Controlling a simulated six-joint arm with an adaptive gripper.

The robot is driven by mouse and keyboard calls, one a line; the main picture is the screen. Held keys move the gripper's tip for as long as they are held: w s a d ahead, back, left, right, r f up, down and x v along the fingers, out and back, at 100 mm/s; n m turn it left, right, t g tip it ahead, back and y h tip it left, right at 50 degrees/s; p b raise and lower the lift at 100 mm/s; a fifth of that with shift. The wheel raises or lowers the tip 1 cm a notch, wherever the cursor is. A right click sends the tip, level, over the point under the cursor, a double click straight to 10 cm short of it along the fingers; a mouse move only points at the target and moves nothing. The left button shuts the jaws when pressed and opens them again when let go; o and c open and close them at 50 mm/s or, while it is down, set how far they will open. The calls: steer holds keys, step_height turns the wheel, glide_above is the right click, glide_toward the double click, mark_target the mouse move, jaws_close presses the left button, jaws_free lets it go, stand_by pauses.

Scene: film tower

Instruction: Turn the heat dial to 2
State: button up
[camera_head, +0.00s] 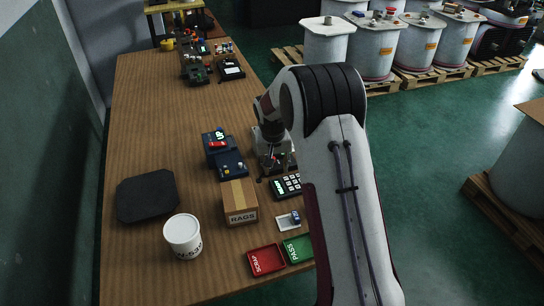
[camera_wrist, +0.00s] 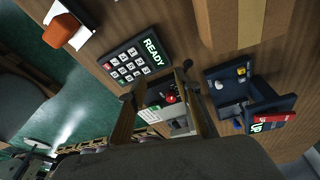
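My gripper (camera_head: 275,172) hangs over the right edge of the bench, beside a pale grey machine (camera_head: 262,137) that my arm partly hides. In the wrist view, the two fingers of my gripper (camera_wrist: 157,82) stand apart. Between them, farther off, shows a small red knob or button (camera_wrist: 171,97) on the machine, near a white-and-green panel (camera_wrist: 150,115). Nothing is visibly held between the fingers. I cannot make out a dial's numbers or pointer, nor tell whether the red part is the heat dial.
A black keypad reading READY (camera_wrist: 152,52) lies close by. A blue two-part device (camera_head: 230,166) is left of my gripper. The bench's middle (camera_head: 160,110) is clear.

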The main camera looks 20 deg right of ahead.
steer(key=w+d+r+m+t, duration=0.1)
steer(key=w+r, duration=0.2)
steer(key=w, duration=0.3)
steer(key=shift+w+t, duration=0.25)
steer(key=shift+t, duration=0.15)
steer(key=shift+f, duration=0.2)
steer(key=shift+x, duration=3.75)
steer(key=shift+d, duration=0.1)
steer(key=shift+c, duration=0.5)
jaws_close()
